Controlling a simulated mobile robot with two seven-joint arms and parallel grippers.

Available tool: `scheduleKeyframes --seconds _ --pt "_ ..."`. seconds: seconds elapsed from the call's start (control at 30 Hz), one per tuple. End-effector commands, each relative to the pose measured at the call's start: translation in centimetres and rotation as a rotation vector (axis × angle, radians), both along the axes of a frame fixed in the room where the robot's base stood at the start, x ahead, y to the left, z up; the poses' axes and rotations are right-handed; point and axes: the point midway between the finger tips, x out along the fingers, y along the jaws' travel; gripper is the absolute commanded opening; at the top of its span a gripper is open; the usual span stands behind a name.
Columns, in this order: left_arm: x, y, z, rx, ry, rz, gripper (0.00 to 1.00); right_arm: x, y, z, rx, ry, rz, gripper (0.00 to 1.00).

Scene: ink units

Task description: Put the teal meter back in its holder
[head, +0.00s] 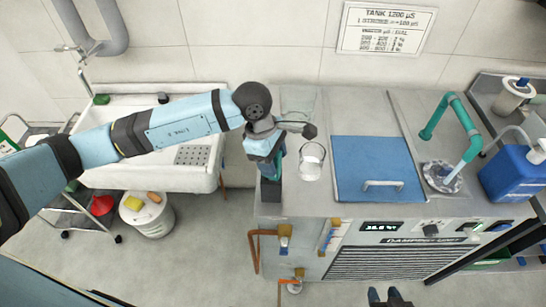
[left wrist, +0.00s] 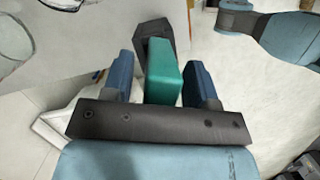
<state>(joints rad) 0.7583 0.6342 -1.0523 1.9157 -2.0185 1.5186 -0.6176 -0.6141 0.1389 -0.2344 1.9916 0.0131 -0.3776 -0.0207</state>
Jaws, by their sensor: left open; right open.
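The teal meter (left wrist: 163,78) stands between the two blue fingers of my left gripper (left wrist: 167,80) in the left wrist view, with a visible gap beside the fingers. Its far end meets the dark holder (left wrist: 154,35); how deep it sits cannot be told. In the head view the dark holder (head: 270,192) is at the left front corner of the grey counter, and my left gripper (head: 269,170) is just above it, open, mostly hiding the meter. My right gripper (head: 389,298) shows only its tips at the bottom edge, open and apart from the meter.
A glass beaker (head: 312,161) stands close to the right of my left gripper. A blue lid (head: 378,165) with a handle, a teal tap (head: 463,130) and a blue canister (head: 512,172) are further right. A white sink (head: 150,180) lies under my left arm.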

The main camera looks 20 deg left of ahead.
Motion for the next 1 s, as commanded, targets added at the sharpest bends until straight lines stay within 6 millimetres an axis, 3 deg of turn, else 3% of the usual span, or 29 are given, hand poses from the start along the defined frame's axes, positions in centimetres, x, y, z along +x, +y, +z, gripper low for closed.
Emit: scheduleKeyframes --seconds 0.17,0.6,0.8,1.0 --pt "0.2 0.4 1.4 0.000 -0.004 0.000 0.53 0.1 0.0 0.1 0.001 -0.004 0.000 0.43" --pt "0.4 2.7 9.9 0.000 -0.004 0.001 0.53 0.0 0.0 -1.5 0.001 -0.002 0.000 0.43" --pt "0.4 3.1 11.6 0.001 -0.001 -0.001 0.53 0.0 0.0 -1.8 0.000 0.000 0.000 0.43" --pt "0.4 3.2 11.8 0.000 0.000 0.000 0.53 0.0 0.0 -1.8 0.000 0.000 0.000 0.43"
